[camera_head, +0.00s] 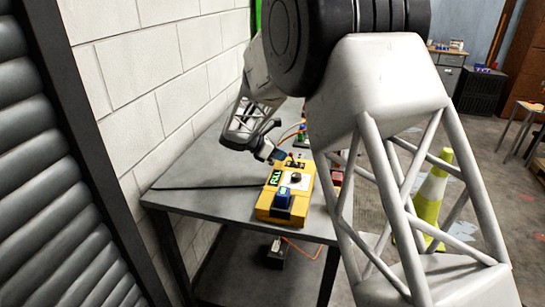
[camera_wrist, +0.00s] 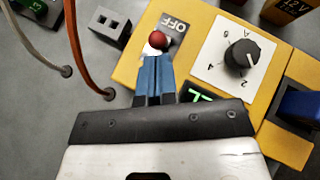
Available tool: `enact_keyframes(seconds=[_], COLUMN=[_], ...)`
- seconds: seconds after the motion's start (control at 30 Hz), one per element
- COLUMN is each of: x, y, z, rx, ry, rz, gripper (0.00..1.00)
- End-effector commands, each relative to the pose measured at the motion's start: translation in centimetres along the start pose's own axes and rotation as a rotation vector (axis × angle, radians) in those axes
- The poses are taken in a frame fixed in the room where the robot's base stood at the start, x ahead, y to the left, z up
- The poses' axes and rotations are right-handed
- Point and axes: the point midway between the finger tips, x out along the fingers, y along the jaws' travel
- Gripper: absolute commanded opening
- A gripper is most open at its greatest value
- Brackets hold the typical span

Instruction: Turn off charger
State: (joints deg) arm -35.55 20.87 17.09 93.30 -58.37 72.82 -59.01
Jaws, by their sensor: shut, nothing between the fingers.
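The yellow charger (camera_head: 268,203) lies on the grey table in the head view, with a black dial and a blue part on top. In the wrist view its yellow top (camera_wrist: 197,62) carries a red-tipped toggle switch (camera_wrist: 157,40) beside an OFF label (camera_wrist: 177,25). A black knob (camera_wrist: 241,55) sits on a white dial plate to the right. My gripper (camera_wrist: 155,60) is shut and empty, its blue fingertips right at the base of the toggle switch; I cannot tell if they touch. My gripper also shows at the charger's far end in the head view (camera_head: 281,154). The green display (camera_wrist: 202,96) is partly hidden by my gripper.
The grey table (camera_head: 190,190) stands against a white brick wall (camera_head: 130,90). An orange and a grey cable run left of the charger in the wrist view, near a grey socket block (camera_wrist: 110,26). A yellow-green cone (camera_head: 432,195) stands on the floor to the right.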

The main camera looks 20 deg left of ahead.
Motion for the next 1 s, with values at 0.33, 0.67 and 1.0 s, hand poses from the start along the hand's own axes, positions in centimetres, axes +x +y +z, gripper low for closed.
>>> enact_keyframes(seconds=[0.33, 0.67, 1.0], x=[0.31, 0.3, 0.36], y=[0.01, -0.05, -0.19], z=[0.32, 0.44, 0.66], rx=[-0.001, 0.006, 0.023], ry=[0.0, 0.014, 0.054], rz=[0.001, 0.008, 0.025], gripper=[0.0, 0.0, 0.0])
